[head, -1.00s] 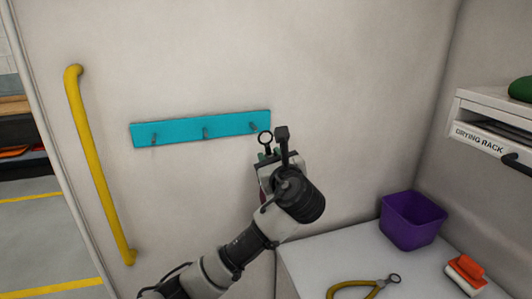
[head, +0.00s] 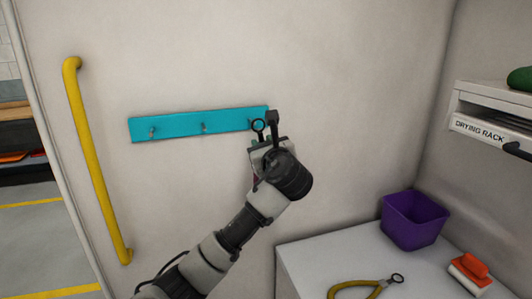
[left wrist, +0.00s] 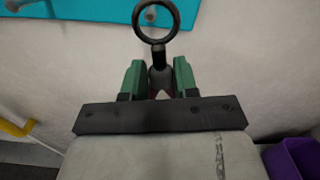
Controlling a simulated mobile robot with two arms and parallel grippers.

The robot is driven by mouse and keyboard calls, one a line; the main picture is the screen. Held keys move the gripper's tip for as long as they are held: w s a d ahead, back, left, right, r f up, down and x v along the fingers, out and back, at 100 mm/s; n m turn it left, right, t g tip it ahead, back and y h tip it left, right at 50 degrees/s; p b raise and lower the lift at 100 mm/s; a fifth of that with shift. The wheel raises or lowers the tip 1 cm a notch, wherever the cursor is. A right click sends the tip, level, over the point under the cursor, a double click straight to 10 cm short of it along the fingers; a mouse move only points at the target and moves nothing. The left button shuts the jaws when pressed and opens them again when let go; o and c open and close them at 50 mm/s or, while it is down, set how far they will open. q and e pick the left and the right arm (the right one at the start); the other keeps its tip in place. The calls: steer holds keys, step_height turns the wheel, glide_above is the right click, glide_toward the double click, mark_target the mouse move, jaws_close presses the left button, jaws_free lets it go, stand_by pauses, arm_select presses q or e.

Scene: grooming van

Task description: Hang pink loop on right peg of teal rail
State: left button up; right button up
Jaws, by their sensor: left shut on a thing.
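The teal rail (head: 175,125) is fixed to the pale wall and carries three grey pegs. Its right end is partly behind my left gripper (head: 265,140). In the left wrist view, the green-padded jaws of my left gripper (left wrist: 158,82) are shut on the grey neck of a tool. The tool's dark ring (left wrist: 136,20) points up toward the rail (left wrist: 70,10). A little pinkish red shows low between the jaws. The right peg (left wrist: 151,14) appears within the ring's outline; I cannot tell whether it passes through. My right gripper is out of view.
A yellow grab bar (head: 95,160) is on the wall at the left. At the lower right, a white counter (head: 310,265) holds a purple bin (head: 412,222), a yellow-handled tool (head: 350,291) and an orange-topped brush (head: 470,268). A drying rack (head: 480,130) is above.

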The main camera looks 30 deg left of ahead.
arm_select(q)
steer(key=shift+w+a+f+b, duration=0.2)
steer(key=shift+w+a+b, duration=0.15)
steer(key=shift+a, duration=0.2)
steer(key=shift+w+a+f+b, duration=0.1)
steer(key=shift+w+a+b, duration=0.05)
steer(key=shift+b, duration=0.4)
steer(key=shift+w+a, duration=0.1)
steer(key=shift+w+a+f+p, duration=0.25)
steer(key=shift+w+a+p, duration=0.1)
steer(key=shift+p, duration=0.55)
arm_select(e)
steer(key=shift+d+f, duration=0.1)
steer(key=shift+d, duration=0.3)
arm_select(q)
steer(key=shift+f, duration=0.2)
